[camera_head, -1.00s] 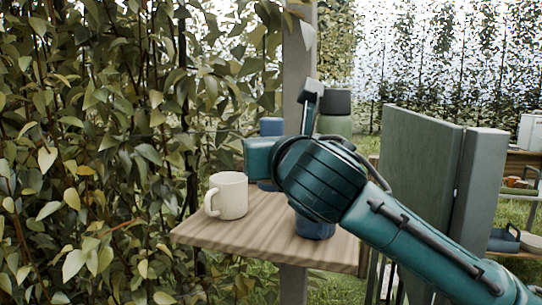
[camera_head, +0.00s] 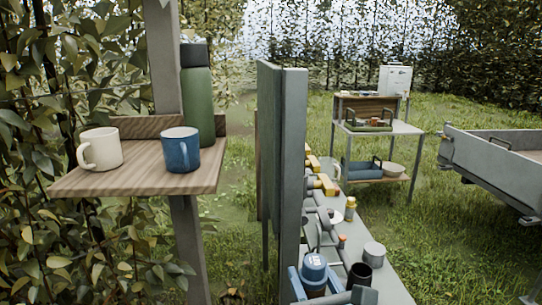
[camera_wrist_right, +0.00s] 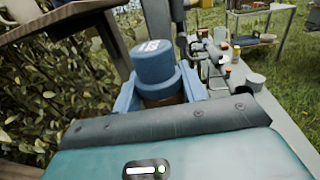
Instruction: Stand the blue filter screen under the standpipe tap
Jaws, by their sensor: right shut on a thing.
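My right gripper (camera_head: 314,280) is low in the head view, its light blue fingers shut around the blue filter screen (camera_head: 314,266). The screen is a short cylinder with a blue top, a small white label and a brownish lower part. In the right wrist view the screen (camera_wrist_right: 153,62) stands roughly upright between the fingers (camera_wrist_right: 160,97); its bottom is hidden. A grey curved fitting (camera_head: 321,228) rises from the bench beyond the gripper; I cannot tell if it is the standpipe tap. My left gripper is out of view.
A grey upright panel (camera_head: 293,160) stands left of the long grey bench (camera_head: 385,285), which carries yellow fittings, a black cup (camera_head: 360,275) and a grey cylinder (camera_head: 375,254). A wooden shelf (camera_head: 140,180) at left holds a cream mug (camera_head: 103,149), a blue mug (camera_head: 181,152) and a green flask (camera_head: 198,105).

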